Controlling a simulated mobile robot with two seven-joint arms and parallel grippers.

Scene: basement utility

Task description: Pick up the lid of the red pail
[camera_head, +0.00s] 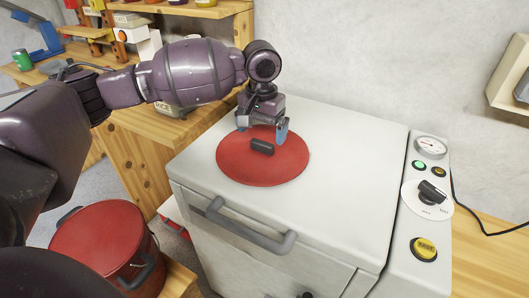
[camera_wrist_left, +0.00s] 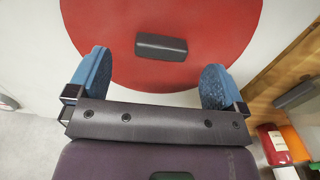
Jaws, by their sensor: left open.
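The round red lid (camera_head: 262,172) lies flat on top of a white machine, with a short dark handle (camera_head: 262,147) at its middle. The lid (camera_wrist_left: 205,18) and its handle (camera_wrist_left: 161,47) also show in the left wrist view. My left gripper (camera_head: 262,128) is open and empty above the lid's far part, its blue fingertips spread wide. In the wrist view the handle lies ahead of the gap between the fingers (camera_wrist_left: 157,82), not between them. The red pail (camera_head: 103,240) stands low at the bottom left, with dark side handles. My right gripper is out of view.
The white machine top (camera_head: 340,150) is clear around the lid. Its front has a grey bar handle (camera_head: 240,228), and its right panel has a gauge, knob and buttons (camera_head: 427,190). A wooden bench (camera_head: 140,135) and loaded shelves stand behind left; a wall is behind.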

